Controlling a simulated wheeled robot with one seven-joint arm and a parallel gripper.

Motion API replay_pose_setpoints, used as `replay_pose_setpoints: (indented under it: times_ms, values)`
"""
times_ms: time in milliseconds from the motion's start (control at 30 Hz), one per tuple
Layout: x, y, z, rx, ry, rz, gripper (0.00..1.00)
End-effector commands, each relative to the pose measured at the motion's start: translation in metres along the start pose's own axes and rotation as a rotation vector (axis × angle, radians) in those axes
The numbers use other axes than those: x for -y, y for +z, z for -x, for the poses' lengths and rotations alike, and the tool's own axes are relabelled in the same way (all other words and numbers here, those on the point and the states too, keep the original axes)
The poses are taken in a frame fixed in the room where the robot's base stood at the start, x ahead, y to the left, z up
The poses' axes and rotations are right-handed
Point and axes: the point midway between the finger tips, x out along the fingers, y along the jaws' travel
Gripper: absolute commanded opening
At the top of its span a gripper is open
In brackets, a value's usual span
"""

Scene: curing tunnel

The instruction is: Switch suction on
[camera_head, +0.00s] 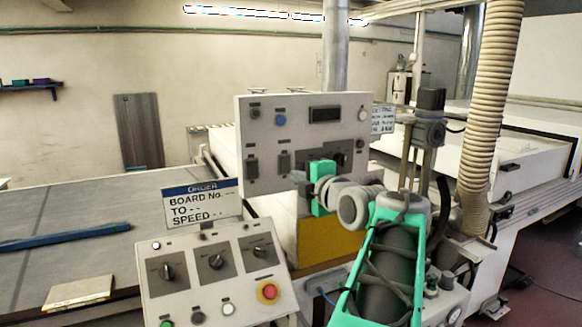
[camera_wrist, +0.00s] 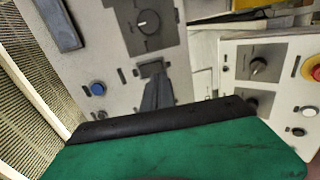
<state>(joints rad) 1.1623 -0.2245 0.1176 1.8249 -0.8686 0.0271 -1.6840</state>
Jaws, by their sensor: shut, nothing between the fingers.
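The upright grey control panel (camera_head: 262,140) stands in the middle of the head view, with a blue button (camera_head: 280,120), a dark display (camera_head: 325,114) and dark switches along its lower part. My gripper (camera_wrist: 156,86) is shut and empty in the wrist view. Its narrow grey fingers point at a small dark rectangular fitting (camera_wrist: 152,68) on a grey panel; contact cannot be told. A round dark knob (camera_wrist: 148,22) is beyond the fitting, and a blue button (camera_wrist: 97,88) is to its left. In the head view, my green gripper body hides part of the panel. No suction label is readable.
A sloped console (camera_head: 155,300) in front carries several rotary knobs, buttons and a red stop button (camera_head: 267,292). An order sign (camera_head: 203,203) stands behind it. A ribbed hose (camera_head: 490,100) and a dark-topped post (camera_head: 431,100) rise to the right.

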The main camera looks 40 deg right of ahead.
Motion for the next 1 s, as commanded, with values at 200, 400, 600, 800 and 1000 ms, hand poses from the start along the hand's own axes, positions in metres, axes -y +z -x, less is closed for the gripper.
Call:
replay_pose_setpoints:
  times_ms: [200,400,600,800,1000]
  values:
    - [-0.003,-0.001,-0.036,-0.002,-0.002,-0.002,0.00]
    - [0.000,0.000,-0.046,0.001,0.000,0.000,0.00]
    - [0.000,0.000,-0.045,0.001,0.000,0.000,0.00]
    - [0.009,0.000,-0.048,0.002,0.019,0.001,0.00]
    - [0.001,0.001,-0.050,0.002,0.039,0.000,0.00]
